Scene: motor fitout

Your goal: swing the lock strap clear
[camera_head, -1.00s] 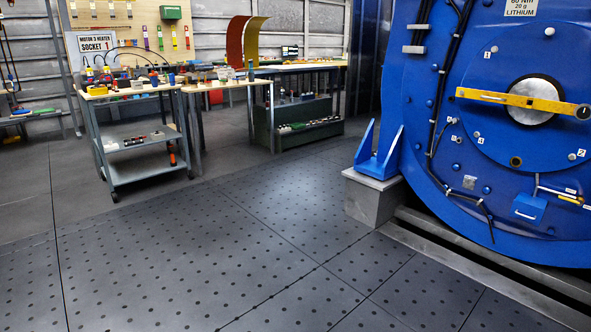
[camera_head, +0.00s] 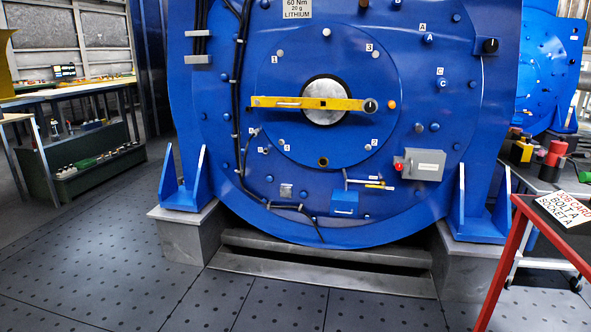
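The lock strap is a yellow bar (camera_head: 290,103) lying level across the front of the big blue motor (camera_head: 205,160). It crosses the bright round hub (camera_head: 324,117) at the centre. A dark round pivot or knob (camera_head: 370,106) sits at its right end, and a pale handle runs along its left half. Neither of my grippers shows in the view.
A red-framed table (camera_head: 508,240) with a job card (camera_head: 565,210) stands at the front right. A grey box with a red knob (camera_head: 424,164) juts from the motor's lower right. Workbenches (camera_head: 62,92) stand at left. The perforated floor (camera_head: 120,265) before the motor is clear.

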